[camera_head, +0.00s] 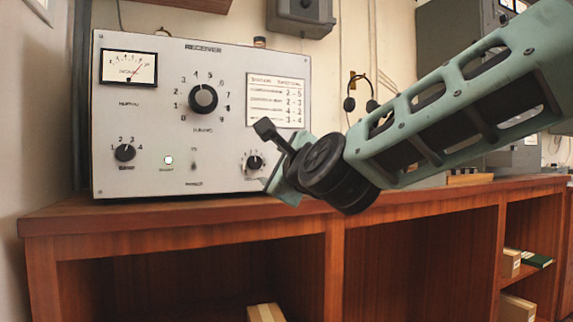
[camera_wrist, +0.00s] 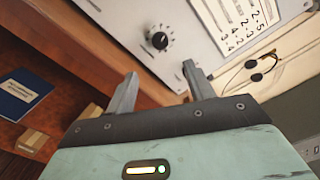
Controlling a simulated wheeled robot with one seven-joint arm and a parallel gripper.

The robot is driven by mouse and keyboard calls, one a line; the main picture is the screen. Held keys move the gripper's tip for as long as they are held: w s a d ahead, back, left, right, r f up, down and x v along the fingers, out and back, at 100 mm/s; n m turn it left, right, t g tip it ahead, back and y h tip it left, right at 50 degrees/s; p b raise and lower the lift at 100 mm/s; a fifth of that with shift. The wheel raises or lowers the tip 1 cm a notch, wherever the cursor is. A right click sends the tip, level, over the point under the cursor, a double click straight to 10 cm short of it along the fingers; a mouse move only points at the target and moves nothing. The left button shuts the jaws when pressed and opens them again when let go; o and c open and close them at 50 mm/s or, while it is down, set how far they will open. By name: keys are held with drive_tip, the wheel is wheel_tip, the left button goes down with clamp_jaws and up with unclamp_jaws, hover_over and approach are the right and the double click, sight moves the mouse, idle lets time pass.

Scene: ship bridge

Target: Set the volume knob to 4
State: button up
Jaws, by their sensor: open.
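The volume knob (camera_head: 255,162) is a small black knob at the lower right of the grey receiver's front panel, with a ring of numbers around it. My wrist partly covers its label and right side in the head view. In the wrist view the knob (camera_wrist: 159,41) shows whole, beyond and between my fingertips. Its pointer is too small to read surely. My gripper (camera_wrist: 159,70) is open and empty, its two grey fingers apart and not touching the knob. In the head view its fingers are hidden behind the wrist.
The receiver (camera_head: 226,75) stands on a wooden counter (camera_head: 130,217). It also carries a larger tuning knob (camera_head: 203,98), a lower-left knob (camera_head: 125,152), a meter (camera_head: 128,68) and a printed card (camera_head: 276,101). Headphones (camera_head: 350,103) hang on the wall behind. A blue book (camera_wrist: 26,93) lies below.

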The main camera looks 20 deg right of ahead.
drive_tip(key=s+p, duration=0.1)
drive_tip(key=s, duration=0.3)
drive_tip(key=shift+s, duration=0.3)
drive_tip(key=s+a+f+n+g+y, duration=0.3)
drive_tip(key=s+a+f+n+g, duration=0.25)
drive_tip(key=f+n, duration=0.4)
drive_tip(key=s+a+f+n+g+y, duration=0.2)
drive_tip(key=s+a+f+n+g, duration=0.3)
drive_tip(key=f+n, duration=0.4)
drive_tip(key=s+d+f+n+g+h, duration=0.4)
drive_tip(key=s+f+n+g, duration=0.4)
drive_tip(key=s+f+n, duration=0.55)
wheel_tip(320, 180, up, 32)
drive_tip(key=p, duration=3.1)
drive_tip(key=shift+s+r+p, duration=0.15)
drive_tip(key=shift+s+p, duration=0.25)
